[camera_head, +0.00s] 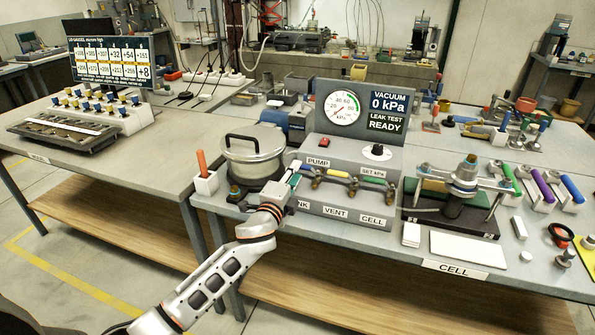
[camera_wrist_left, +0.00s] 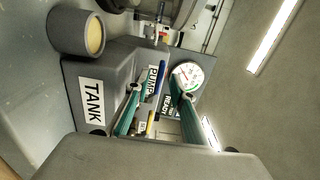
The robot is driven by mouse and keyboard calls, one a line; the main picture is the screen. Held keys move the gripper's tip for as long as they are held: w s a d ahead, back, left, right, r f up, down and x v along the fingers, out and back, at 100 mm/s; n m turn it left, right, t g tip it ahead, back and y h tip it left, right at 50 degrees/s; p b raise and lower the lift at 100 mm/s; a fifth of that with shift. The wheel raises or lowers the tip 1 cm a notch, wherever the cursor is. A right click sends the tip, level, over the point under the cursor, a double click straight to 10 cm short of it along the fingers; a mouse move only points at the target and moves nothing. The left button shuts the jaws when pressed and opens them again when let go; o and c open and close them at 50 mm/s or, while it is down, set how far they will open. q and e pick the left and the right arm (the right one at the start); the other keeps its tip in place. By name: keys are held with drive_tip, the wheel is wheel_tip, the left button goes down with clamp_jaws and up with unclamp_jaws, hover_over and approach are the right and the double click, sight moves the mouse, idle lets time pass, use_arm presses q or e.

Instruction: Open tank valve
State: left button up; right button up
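The valve panel (camera_head: 330,208) stands at the bench front with brass valves in a row. The tank valve is the leftmost, above a partly covered TANK label that reads in full in the left wrist view (camera_wrist_left: 92,102). My left gripper (camera_head: 294,172) is at this valve, its arm coming from below. In the left wrist view its two teal fingers (camera_wrist_left: 162,98) stand apart. A blue handle (camera_wrist_left: 160,78) and a yellow handle (camera_wrist_left: 150,122) show in line between them, farther off. I cannot make out the tank handle clearly or whether the fingers touch it. My right gripper is out of view.
A lidded metal pot (camera_head: 253,155) and an orange-handled tool in a white holder (camera_head: 204,175) stand left of the panel. A gauge (camera_head: 343,107) and a vacuum display reading 0 kPa (camera_head: 388,104) rise behind. A clamped cell (camera_head: 463,185) stands to the right.

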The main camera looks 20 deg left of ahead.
use_arm(q)
drive_tip(key=shift+w, duration=0.9)
clamp_jaws()
